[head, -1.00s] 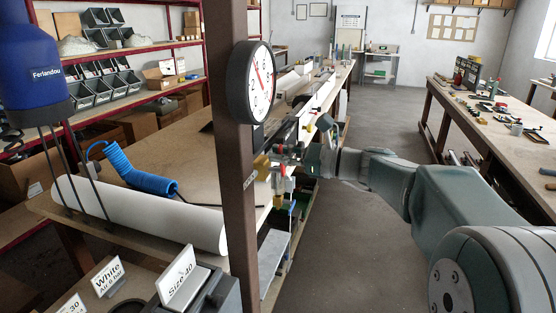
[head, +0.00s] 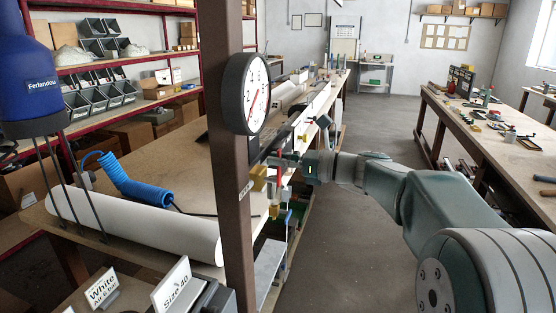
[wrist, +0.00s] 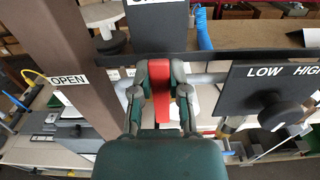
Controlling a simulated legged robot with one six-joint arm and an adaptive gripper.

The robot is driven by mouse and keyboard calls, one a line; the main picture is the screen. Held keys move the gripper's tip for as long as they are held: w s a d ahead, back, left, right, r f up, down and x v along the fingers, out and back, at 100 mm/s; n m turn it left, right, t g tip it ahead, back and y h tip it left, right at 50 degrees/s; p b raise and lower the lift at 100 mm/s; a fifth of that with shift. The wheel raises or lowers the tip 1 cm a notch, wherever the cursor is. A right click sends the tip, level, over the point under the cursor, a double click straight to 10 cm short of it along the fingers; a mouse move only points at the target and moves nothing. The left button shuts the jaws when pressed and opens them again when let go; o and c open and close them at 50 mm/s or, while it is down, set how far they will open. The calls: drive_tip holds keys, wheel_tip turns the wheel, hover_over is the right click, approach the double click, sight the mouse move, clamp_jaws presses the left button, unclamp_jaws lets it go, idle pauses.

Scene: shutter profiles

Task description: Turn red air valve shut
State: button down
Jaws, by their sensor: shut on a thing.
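The red air valve lever (wrist: 159,71) sits between the two fingers of my gripper (wrist: 164,72) in the wrist view. My gripper is shut on it, one finger on each side. In the head view my gripper (head: 287,163) is beside the brown post, at the bench's front edge. The round white gauge (head: 256,94) is on the post, its red needle pointing to the lower left.
A brown post (wrist: 82,62) with an OPEN label stands left of my gripper. A dark LOW HIGH panel (wrist: 270,82) with a black knob (wrist: 280,113) is close on the right. In the head view the floor (head: 335,240) right of the bench is clear.

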drive_tip(key=shift+f, duration=0.15)
drive_tip(key=c, duration=0.6)
unclamp_jaws()
drive_tip(key=shift+w, duration=0.1)
drive_tip(key=v, duration=1.2)
